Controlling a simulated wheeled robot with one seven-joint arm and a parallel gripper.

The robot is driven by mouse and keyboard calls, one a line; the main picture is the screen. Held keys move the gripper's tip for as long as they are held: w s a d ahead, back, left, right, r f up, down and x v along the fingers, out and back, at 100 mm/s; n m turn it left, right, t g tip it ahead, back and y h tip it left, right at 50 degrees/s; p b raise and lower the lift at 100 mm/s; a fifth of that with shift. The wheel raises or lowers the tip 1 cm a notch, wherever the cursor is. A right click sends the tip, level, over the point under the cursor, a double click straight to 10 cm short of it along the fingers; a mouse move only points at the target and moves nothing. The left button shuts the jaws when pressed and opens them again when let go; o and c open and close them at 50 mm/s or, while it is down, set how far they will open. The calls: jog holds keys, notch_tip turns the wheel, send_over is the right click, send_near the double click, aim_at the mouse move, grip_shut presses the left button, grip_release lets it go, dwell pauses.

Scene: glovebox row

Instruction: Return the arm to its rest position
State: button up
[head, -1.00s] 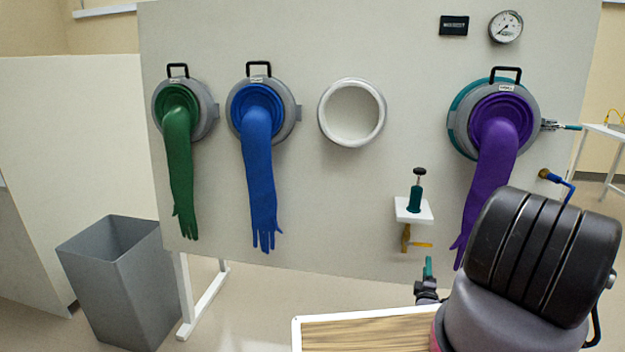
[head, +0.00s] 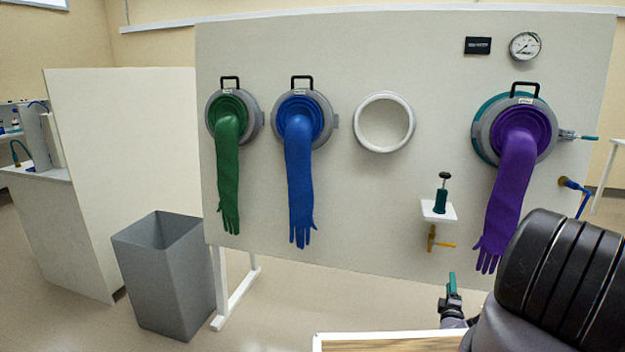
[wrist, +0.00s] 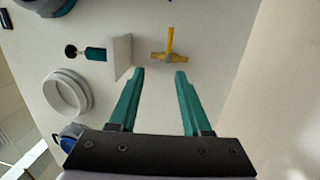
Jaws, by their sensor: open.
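My gripper (wrist: 160,74) is open and empty in the wrist view, its two teal fingers apart. In that view, a yellow-handled valve (wrist: 169,58) shows just beyond the fingertips, with a gap that I cannot judge exactly. In the head view my gripper (head: 452,286) is small, low at the right, in front of the panel and below the valve (head: 432,238). My dark arm link fills the lower right corner and hides part of the scene.
The upright panel (head: 370,210) carries a green glove (head: 228,170), a blue glove (head: 299,180), an empty white ring port (head: 384,97) and a purple glove (head: 508,190). A small shelf (head: 432,212) holds a teal-bodied item. A grey bin (head: 170,285) stands left; a wood-topped surface (head: 385,343) is at the bottom.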

jog(key=w+a+r+n+t+y, duration=0.1)
jog(key=w+a+r+n+y, duration=0.3)
jog(key=r+n+y, duration=0.5)
jog(key=w+a+r+n+t+y, duration=0.2)
jog(key=w+a+r+n+y, duration=0.25)
jog(key=r, duration=0.65)
jog(key=s+a+r+n+g+y, duration=0.3)
jog(key=a+r+n+g+y, duration=0.35)
jog(key=r+n, duration=0.2)
jog(key=s+a+r+n+g+y, duration=0.4)
jog(key=a+r+n+g+y, duration=0.15)
jog(key=r+n+g, duration=0.35)
jog(key=s+a+r+n+g+h, duration=0.3)
jog(key=s+a+r+n+h, duration=0.15)
jog(key=s+n, duration=0.3)
jog(key=s+a+r+n+g+h, duration=0.3)
jog(key=s+r+n+h, duration=0.15)
jog(key=s+n, duration=0.3)
jog(key=s+d+r+n+t+h, duration=0.7)
jog(key=s+r+n, duration=0.1)
jog(key=s+r, duration=0.3)
jog(key=shift+s+d+r+t+h, duration=0.15)
jog(key=shift+s+d+t+h, duration=0.1)
jog(key=shift+t+h, duration=0.1)
